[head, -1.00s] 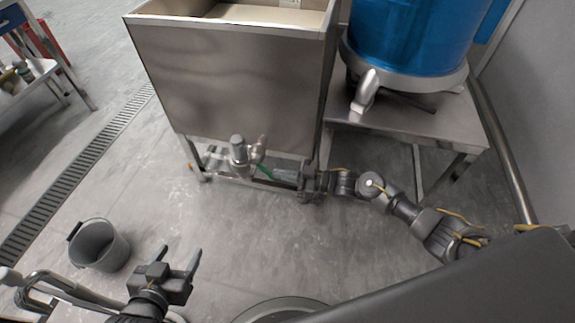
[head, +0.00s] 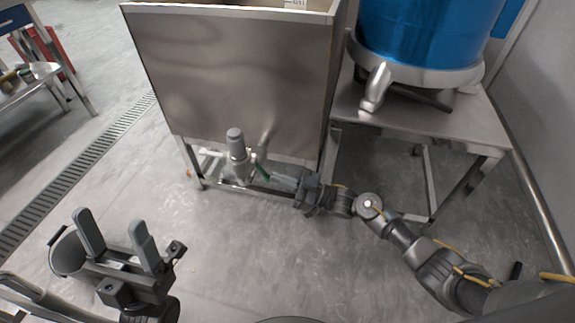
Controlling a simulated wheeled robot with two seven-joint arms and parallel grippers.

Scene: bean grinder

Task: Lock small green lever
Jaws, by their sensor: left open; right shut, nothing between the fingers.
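The small green lever (head: 264,174) shows as a thin green piece beside the grey valve fitting (head: 237,150) under the steel tank (head: 235,80). My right gripper (head: 276,180) comes in from the right, with its fingertips at or very close to the lever. It is shut with nothing seen between its fingers; whether it touches the lever is too small to tell. My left gripper (head: 114,230) is at the lower left, open and empty, fingers pointing up, well away from the lever.
A grey bucket (head: 67,254) stands on the floor behind my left gripper. A blue drum (head: 425,35) with a metal spout (head: 375,88) stands on a steel table (head: 440,128) at the right. A floor drain (head: 75,175) runs along the left. The middle floor is clear.

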